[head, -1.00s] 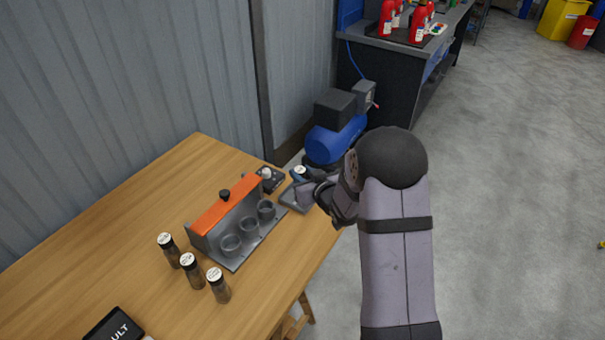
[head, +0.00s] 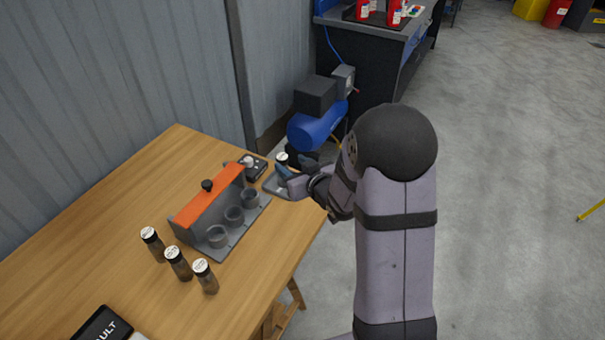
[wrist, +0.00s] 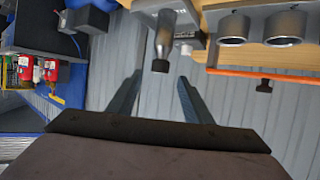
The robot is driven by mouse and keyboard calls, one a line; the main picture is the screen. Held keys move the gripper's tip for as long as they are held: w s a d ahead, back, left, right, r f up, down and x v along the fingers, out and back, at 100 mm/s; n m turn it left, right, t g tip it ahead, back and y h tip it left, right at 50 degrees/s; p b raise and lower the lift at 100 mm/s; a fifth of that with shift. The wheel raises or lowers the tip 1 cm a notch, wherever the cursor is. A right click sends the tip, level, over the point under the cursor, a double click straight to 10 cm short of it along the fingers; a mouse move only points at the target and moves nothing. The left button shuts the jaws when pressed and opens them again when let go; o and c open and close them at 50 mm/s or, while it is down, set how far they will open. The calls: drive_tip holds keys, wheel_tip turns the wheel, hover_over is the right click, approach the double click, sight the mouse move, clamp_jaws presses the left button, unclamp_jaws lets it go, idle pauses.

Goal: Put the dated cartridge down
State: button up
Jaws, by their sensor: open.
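A cartridge with a dark cap and a white top label (head: 282,157) stands upright at the small grey tray (head: 272,190) on the table's far right corner. In the wrist view, which is upside down, this cartridge (wrist: 163,42) shows its dark cap near the fingertips. My gripper (wrist: 159,78) is open, with its two fingers apart and the cap in the gap or just beyond it. In the head view my gripper (head: 291,172) is beside the cartridge and partly hides it. I cannot read the cartridge's date.
A grey rack with an orange top (head: 208,200) and three empty cups stands left of the tray. A dark box with a white knob (head: 249,163) is behind it. Three labelled cartridges (head: 178,262) stand front left, near a black FAULT sign (head: 103,325).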

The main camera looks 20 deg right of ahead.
drive_tip(key=v, duration=0.6)
drive_tip(key=shift+s, duration=0.2)
drive_tip(key=s+d+f+m+g+h, duration=0.25)
drive_tip(key=s+f+g, duration=0.4)
drive_tip(key=s, duration=0.45)
drive_tip(key=s+a+g, duration=0.2)
drive_tip(key=s+g, duration=0.1)
drive_tip(key=s, duration=0.4)
drive_tip(key=s+a+g, duration=0.3)
drive_tip(key=s+g, duration=0.1)
drive_tip(key=s, duration=0.3)
drive_tip(key=shift+s, duration=0.3)
drive_tip(key=shift+a, duration=0.15)
wheel_tip(320, 180, up, 3)
drive_tip(key=p, duration=0.3)
drive_tip(key=shift+r, duration=0.1)
